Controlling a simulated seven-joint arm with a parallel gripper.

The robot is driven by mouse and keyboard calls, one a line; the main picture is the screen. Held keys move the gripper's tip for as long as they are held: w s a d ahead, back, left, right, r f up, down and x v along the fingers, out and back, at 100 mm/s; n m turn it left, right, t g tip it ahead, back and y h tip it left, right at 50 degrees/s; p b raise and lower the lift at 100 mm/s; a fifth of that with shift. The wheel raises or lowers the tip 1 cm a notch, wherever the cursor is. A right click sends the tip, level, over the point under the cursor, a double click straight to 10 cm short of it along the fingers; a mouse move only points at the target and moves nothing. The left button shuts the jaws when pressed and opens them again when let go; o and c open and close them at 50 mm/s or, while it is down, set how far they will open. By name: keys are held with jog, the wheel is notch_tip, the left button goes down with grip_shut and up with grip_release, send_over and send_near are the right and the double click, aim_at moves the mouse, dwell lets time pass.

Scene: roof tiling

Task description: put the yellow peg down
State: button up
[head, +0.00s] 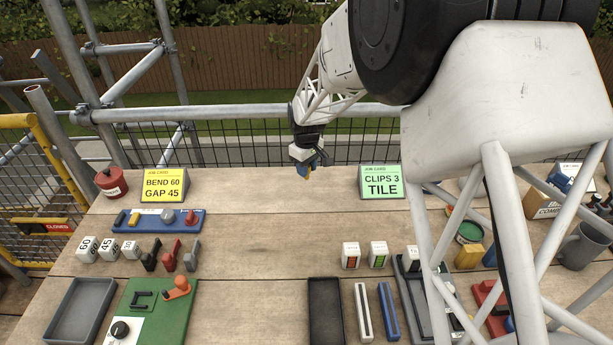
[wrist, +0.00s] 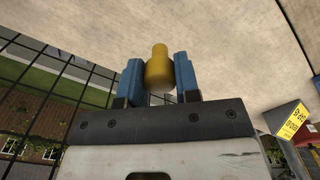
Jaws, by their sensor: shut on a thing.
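My gripper (head: 312,160) hangs over the far edge of the wooden bench, between the two job cards. In the wrist view, the blue fingers of my gripper (wrist: 158,78) are shut on the yellow peg (wrist: 158,64), which stands out past the fingertips. In the head view the peg is mostly hidden by the gripper. A blue rack (head: 155,228) lies at the left of the bench. It bears a yellow piece (head: 134,218), a grey piece (head: 168,216) and a red piece (head: 191,217).
A yellow card (head: 164,189) and a green card (head: 381,182) stand at the back. White number blocks, a dark tray (head: 80,310) and a green board (head: 175,318) lie at left. Another dark tray (head: 325,312) lies in front. The middle of the bench is clear.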

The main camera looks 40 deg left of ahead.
jog(key=shift+f, duration=0.1)
jog(key=shift+f, duration=1.7)
jog(key=shift+f, duration=0.1)
jog(key=o, duration=0.9)
notch_tip(320, 180, up, 12)
jog(key=shift+r, duration=0.15)
jog(key=shift+d, duration=0.1)
